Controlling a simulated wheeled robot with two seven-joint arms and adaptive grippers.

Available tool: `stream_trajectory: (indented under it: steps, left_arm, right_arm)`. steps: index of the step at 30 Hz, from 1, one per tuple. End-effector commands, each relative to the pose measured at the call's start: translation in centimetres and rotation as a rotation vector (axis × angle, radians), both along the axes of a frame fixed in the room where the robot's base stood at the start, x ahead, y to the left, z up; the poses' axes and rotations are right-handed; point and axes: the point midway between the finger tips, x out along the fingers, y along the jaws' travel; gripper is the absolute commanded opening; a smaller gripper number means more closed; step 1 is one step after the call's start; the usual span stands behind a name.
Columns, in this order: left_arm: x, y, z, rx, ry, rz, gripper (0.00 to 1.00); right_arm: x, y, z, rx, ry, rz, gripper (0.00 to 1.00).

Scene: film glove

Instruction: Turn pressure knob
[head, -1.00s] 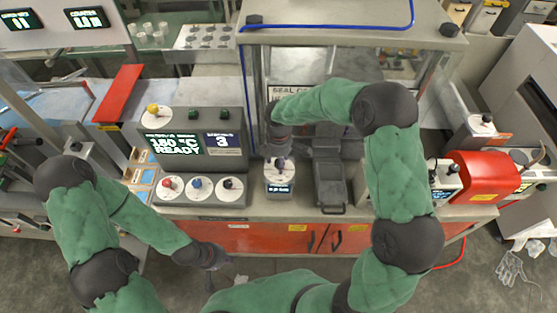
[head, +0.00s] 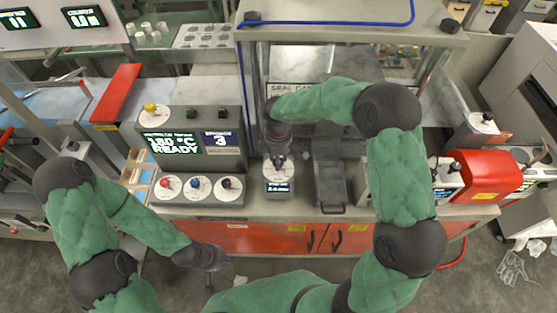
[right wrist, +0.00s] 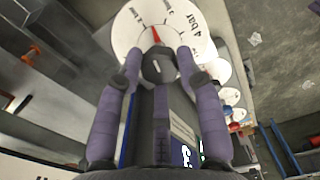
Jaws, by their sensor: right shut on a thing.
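The pressure knob is a black knob (right wrist: 158,66) on a white round dial (right wrist: 128,32) with a red pointer and a "4 bar" mark, seen in the right wrist view. In the head view its small box (head: 279,186) with a dark display stands on the grey bench; the display is too small to read. My right gripper (head: 278,160) reaches down over the dial from above. In the right wrist view its two purple fingers (right wrist: 158,62) are closed around the knob. My left gripper (head: 222,268) hangs low in front of the bench, empty-looking, its fingers unclear.
A control panel (head: 192,143) reading "180 °C READY" with red, blue and black knobs stands left of the box. A grey tray (head: 331,180) lies close to its right. A clear-walled machine frame (head: 350,38) rises behind, and a red unit (head: 482,175) stands far right.

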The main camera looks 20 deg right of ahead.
Motion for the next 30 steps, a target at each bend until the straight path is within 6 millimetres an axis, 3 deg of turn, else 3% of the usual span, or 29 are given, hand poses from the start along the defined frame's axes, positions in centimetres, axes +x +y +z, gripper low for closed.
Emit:
stream_trajectory:
  steps: [30]
  left_arm:
    - [0.0, 0.0, -4.4, 0.000, 0.000, 0.000, 0.00]
  right_arm:
    - [0.2, 0.1, -0.3, 0.005, 0.000, -0.957, 0.04]
